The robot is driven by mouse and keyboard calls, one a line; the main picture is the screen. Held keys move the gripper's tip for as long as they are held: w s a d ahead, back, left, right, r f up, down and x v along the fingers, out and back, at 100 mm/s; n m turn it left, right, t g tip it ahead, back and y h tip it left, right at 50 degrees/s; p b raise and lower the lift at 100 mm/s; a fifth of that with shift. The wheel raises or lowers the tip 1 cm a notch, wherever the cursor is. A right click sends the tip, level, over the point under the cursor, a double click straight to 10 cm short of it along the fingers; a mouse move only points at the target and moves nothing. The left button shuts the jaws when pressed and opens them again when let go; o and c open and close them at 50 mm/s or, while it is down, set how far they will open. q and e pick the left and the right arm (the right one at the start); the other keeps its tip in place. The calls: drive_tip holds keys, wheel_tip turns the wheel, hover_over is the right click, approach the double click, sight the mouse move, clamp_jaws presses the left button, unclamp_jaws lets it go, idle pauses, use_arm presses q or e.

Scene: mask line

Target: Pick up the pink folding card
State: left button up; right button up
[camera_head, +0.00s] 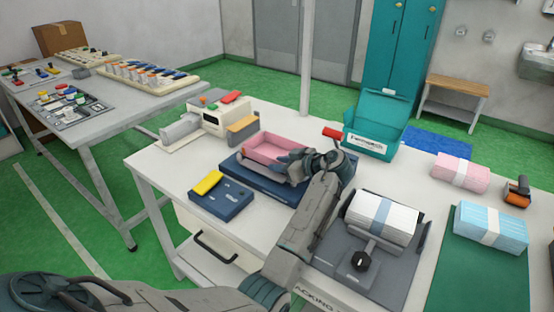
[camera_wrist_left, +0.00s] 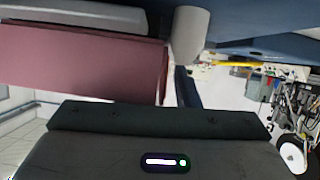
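The pink folding card (camera_head: 268,145) looks like an open pink tray with raised sides. It is at the dark blue base (camera_head: 240,168) on the white table. My left gripper (camera_head: 288,162) reaches in from the right and overlaps its front right part. The left wrist view shows a pink panel (camera_wrist_left: 85,70) very close, beside a grey finger-like part (camera_wrist_left: 187,38). The fingertips are partly hidden, so I cannot tell whether they grip the card or only touch it. My right gripper is not in view.
A blue box with a yellow block (camera_head: 207,183) stands front left. Behind are a cream machine (camera_head: 218,117) and a teal bin (camera_head: 375,130). Pink (camera_head: 460,172) and blue packs (camera_head: 490,228) lie at the right.

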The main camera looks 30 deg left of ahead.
use_arm(q)
drive_tip(key=shift+a, duration=0.1)
clamp_jaws()
drive_tip(key=shift+a+r, duration=0.1)
drive_tip(key=shift+r, duration=0.05)
idle(0.3)
